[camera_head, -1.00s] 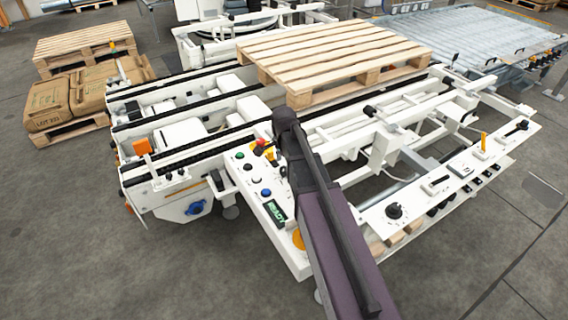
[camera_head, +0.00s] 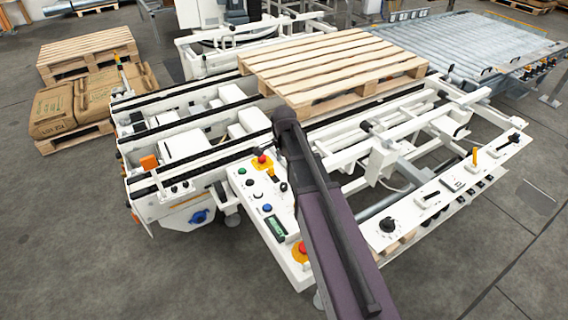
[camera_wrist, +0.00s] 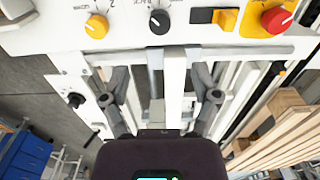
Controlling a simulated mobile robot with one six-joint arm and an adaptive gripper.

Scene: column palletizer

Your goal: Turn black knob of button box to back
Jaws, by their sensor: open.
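In the wrist view a black knob (camera_wrist: 158,22) sits on the white panel of a button box (camera_wrist: 45,35), at top centre. It has a pale pointer mark, and lettering partly cut off by the frame edge lies just above it. My gripper (camera_wrist: 165,88) is open, with its two fingers apart, empty and below the knob in the picture; it does not touch the knob. In the head view my arm hides the gripper. I cannot tell which panel there holds this knob.
Beside the black knob are a yellow knob (camera_wrist: 96,26), a black-and-yellow switch (camera_wrist: 213,17) and a red knob (camera_wrist: 276,19). White conveyor frames surround the arm. A wooden pallet (camera_head: 335,65) rests on them. Grey floor (camera_head: 75,230) is free at left.

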